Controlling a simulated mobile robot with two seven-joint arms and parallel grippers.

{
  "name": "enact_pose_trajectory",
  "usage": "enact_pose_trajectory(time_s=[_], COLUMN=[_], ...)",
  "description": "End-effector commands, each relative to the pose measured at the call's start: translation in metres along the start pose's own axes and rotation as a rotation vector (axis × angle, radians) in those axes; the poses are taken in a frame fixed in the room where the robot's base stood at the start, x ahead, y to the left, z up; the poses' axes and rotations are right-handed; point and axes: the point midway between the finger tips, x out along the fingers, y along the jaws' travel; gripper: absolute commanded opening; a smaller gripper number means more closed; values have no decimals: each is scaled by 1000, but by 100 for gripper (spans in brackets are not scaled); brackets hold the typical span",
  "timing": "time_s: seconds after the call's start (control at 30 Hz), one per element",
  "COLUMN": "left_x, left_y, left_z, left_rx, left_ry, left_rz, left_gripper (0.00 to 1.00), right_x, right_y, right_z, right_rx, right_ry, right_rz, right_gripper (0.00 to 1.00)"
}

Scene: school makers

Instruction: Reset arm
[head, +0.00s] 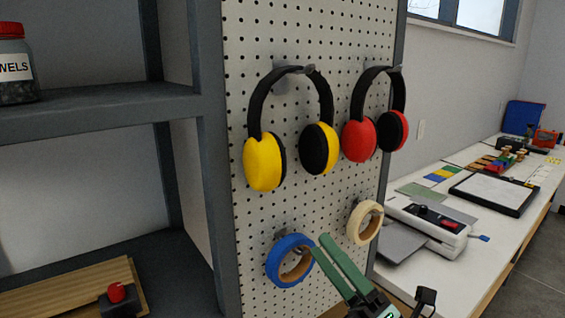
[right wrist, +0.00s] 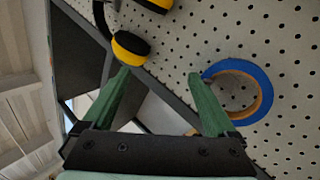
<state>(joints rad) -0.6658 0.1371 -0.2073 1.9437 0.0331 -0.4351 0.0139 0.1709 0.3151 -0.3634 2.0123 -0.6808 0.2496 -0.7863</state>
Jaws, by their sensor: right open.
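My right gripper (head: 331,248) is at the bottom middle of the head view, in front of the pegboard and just right of the blue tape roll. In the right wrist view its two green fingers (right wrist: 160,82) are spread apart with nothing between them. The blue tape roll (head: 277,262) hangs on the pegboard; it also shows in the right wrist view (right wrist: 250,70), beyond the right finger. I cannot tell whether the finger touches it. My left gripper is not in view.
Yellow earmuffs (head: 264,163) and red earmuffs (head: 359,141) hang on the pegboard (head: 262,28) above cream tape (head: 355,224). A grey shelf (head: 95,102) with a jar (head: 14,80) stands left. A white bench (head: 478,235) with a laminator-like machine (head: 425,228) is right.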

Motion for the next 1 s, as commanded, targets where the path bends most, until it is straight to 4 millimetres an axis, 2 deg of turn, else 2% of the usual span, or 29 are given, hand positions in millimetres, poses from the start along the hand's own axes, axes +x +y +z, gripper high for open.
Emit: enact_pose_trajectory(time_s=[0.03,0.17,0.2,0.27,0.3,0.43,0.5,0.6,0.7,0.8,1.0], left_x=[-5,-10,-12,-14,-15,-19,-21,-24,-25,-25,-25], left_y=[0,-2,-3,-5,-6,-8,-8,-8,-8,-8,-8], left_z=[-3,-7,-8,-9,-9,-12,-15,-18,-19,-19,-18], left_rx=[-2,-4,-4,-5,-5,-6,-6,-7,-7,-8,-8], left_ry=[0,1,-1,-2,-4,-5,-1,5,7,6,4], left_rz=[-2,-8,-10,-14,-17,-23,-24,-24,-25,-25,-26], left_gripper=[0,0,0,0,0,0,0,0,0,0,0], right_x=[-18,-79,-103,-139,-165,-250,-292,-340,-371,-388,-392], right_y=[-26,-92,-112,-137,-151,-183,-190,-192,-190,-188,-187], right_z=[3,0,-6,-16,-26,-66,-89,-118,-139,-151,-154], right_rx=[165,578,705,880,989,1302,1434,1575,1663,1707,1720], right_ry=[-75,-296,-374,-496,-579,-861,-1007,-1186,-1315,-1384,-1404], right_rz=[-89,-300,-364,-451,-507,-663,-727,-796,-834,-853,-857], right_gripper=[92,92,92,92,92,92,92,92,92,92,92])
